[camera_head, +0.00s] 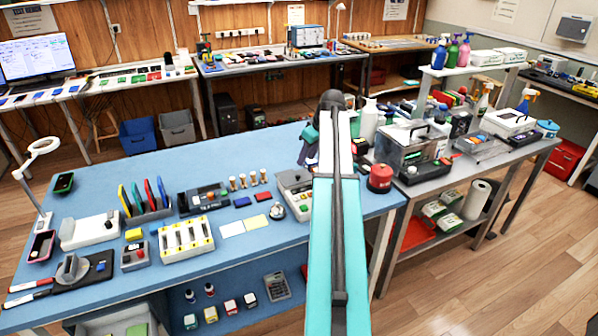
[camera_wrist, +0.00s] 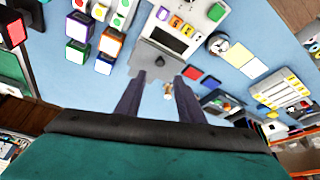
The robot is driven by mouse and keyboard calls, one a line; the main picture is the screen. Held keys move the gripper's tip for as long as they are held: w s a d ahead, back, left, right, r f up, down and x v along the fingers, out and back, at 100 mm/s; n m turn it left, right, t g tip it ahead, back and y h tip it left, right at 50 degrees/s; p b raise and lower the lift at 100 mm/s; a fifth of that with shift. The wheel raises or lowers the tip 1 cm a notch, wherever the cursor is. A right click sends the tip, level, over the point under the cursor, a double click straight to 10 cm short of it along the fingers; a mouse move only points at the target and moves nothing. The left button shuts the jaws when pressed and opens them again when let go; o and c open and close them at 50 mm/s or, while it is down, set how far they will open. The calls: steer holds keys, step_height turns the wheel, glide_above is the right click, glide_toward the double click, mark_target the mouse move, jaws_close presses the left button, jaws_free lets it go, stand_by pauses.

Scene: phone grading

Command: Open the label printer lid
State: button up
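No device is clearly marked as the label printer. A pale grey device (camera_head: 292,182) with a screen and coloured buttons stands at the right end of the blue bench, partly hidden by my arm. It also shows in the wrist view (camera_wrist: 172,38), with a grey plate (camera_wrist: 157,62) at its near edge. My gripper (camera_wrist: 159,77) is open, its two dark fingers apart with nothing held between them. The fingertips appear near that plate; contact cannot be told. In the head view my gripper (camera_head: 307,150) is mostly hidden behind my arm, above the bench's far edge.
The blue bench (camera_head: 150,185) holds a white device (camera_head: 90,230), a tray with yellow parts (camera_head: 186,238) and a rack of coloured panels (camera_head: 146,200).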

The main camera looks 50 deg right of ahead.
mark_target(298, 176)
steer(key=shift+p+x, duration=1)
steer(key=shift+x, duration=3.7)
jaws_close()
